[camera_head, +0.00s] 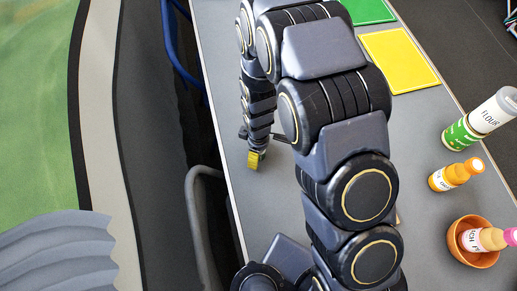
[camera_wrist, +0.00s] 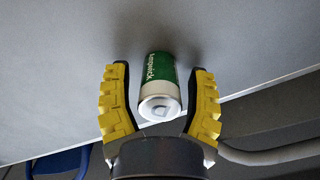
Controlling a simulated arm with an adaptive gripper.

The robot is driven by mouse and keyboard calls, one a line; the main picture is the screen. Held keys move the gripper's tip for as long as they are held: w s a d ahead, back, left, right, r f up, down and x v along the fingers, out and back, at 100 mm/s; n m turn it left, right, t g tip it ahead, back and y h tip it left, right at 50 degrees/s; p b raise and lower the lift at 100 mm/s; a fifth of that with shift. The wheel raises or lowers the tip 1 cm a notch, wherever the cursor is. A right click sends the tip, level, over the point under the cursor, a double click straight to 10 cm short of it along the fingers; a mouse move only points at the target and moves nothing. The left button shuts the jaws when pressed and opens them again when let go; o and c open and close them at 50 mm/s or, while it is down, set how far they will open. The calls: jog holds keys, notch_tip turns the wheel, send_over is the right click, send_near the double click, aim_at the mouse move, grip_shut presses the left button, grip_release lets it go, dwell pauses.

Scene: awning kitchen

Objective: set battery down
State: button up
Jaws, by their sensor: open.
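The battery (camera_wrist: 160,80) is a green and white cylinder in the wrist view. It is between the two yellow-padded fingers of my gripper (camera_wrist: 160,100), with a visible gap on each side. Its white end points toward the wrist camera. It appears to be at the grey table surface (camera_wrist: 60,90); I cannot tell exactly how it touches it. In the head view my gripper (camera_head: 255,159) is low over the left part of the table, and the battery is hidden there.
A green board (camera_head: 372,10) and a yellow board (camera_head: 400,60) lie at the back. Blue (camera_head: 180,45) and grey (camera_head: 207,172) chair frames are beside the table's left edge.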

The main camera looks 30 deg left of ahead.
notch_tip(320, 180, up, 12)
jog(key=shift+f, duration=0.1)
dwell(0.4)
jog(key=w+d+r+m, duration=0.1)
jog(key=d+r+m, duration=0.8)
jog(key=d, duration=0.5)
jog(key=s+d+r+m+g, duration=0.1)
jog(key=s+d+r+m, duration=0.8)
jog(key=s+d+m, duration=0.2)
jog(key=shift+s+d+g, duration=0.25)
jog(key=shift+d+g, duration=0.05)
jog(key=shift+r, duration=0.1)
